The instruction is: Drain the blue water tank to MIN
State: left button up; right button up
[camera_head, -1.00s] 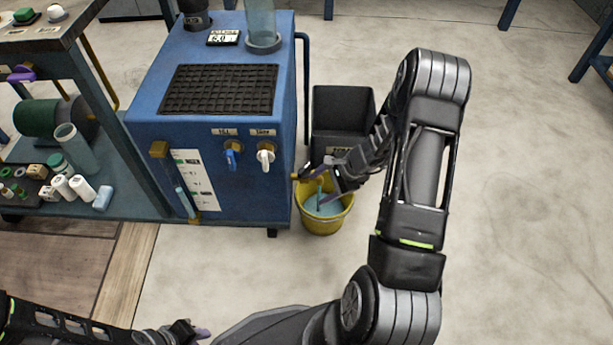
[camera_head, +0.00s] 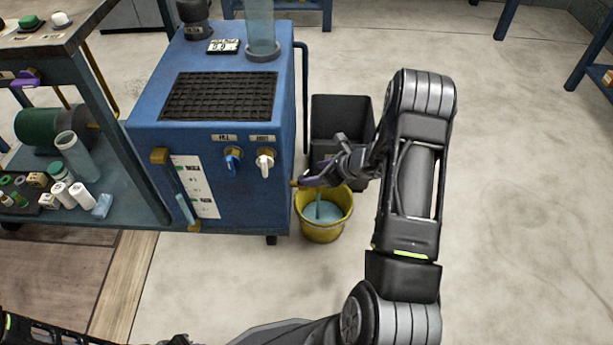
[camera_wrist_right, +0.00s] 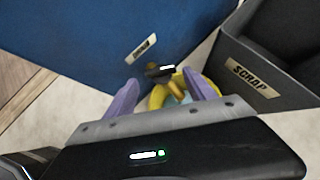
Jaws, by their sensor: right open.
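The blue water tank (camera_head: 215,150) stands left of centre. Its slanted sight tube (camera_head: 184,200) has pale blue liquid in its lower part, with the top close to the lower green mark on the white scale (camera_head: 204,200); the exact level is too small to read. A brass drain spout (camera_head: 297,184) is low on the tank's right side; it also shows in the wrist view with a black handle (camera_wrist_right: 158,70). A teal stream falls into the yellow bucket (camera_head: 322,233), which holds water. My right gripper (camera_wrist_right: 162,92) is open, its purple fingers either side of the drain tap. My left gripper (camera_head: 180,341) is mostly cut off.
A dark scrap bin (camera_head: 340,115) stands behind the bucket, close to my right arm. Blue and white knobs (camera_head: 264,163) are on the tank front. A shelf with bottles and small parts (camera_head: 70,190) is at left. The floor to the right is clear.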

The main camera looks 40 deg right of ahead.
aim_at(304, 176)
jog(key=b+x, duration=0.1)
jog(key=x, duration=0.4)
jog(key=shift+w+f, duration=0.15)
jog(key=shift+f, duration=0.05)
jog(key=c, duration=1.1)
